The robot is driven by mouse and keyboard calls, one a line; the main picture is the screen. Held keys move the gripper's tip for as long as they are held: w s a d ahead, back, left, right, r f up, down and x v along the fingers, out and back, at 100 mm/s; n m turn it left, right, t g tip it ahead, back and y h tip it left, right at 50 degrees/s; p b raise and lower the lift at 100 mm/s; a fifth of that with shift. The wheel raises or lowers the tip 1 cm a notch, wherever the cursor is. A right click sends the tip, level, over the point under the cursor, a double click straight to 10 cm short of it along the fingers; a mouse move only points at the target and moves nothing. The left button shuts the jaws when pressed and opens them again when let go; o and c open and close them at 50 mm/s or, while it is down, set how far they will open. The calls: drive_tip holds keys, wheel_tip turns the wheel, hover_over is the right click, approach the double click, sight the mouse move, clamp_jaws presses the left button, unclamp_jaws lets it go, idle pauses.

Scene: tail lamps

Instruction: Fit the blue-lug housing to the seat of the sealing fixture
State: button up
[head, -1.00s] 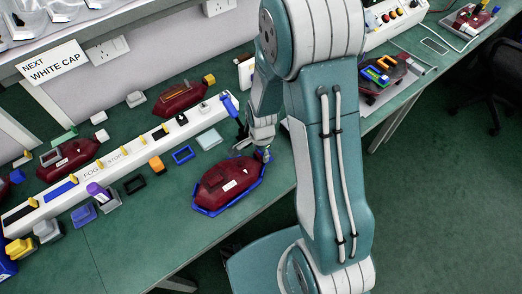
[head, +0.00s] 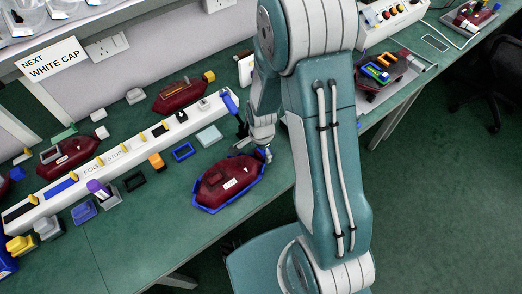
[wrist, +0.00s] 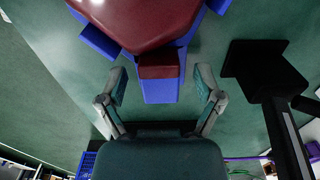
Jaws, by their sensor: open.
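A dark red housing (head: 228,182) with a blue edge lies on the green bench, left of my arm. In the wrist view the housing (wrist: 135,18) fills the top, with blue parts around it and a block-shaped end, dark red above and blue below (wrist: 159,90), pointing at me. My gripper (wrist: 161,86) is open, with one finger on each side of this end and gaps visible. In the head view my gripper (head: 263,150) is at the housing's upper right end, its fingers small and partly hidden. I cannot tell for sure which thing is the sealing fixture's seat.
A long white strip (head: 120,160) with coloured parts crosses the bench. Other red housings (head: 183,95) lie behind it. A blue frame (head: 183,152) and a black frame (head: 135,181) lie nearby. At right stand a button box (head: 393,22) and a red piece with coloured frames (head: 385,75).

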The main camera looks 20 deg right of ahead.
drive_tip(key=shift+w+r, duration=0.1)
drive_tip(key=shift+r, duration=3.9)
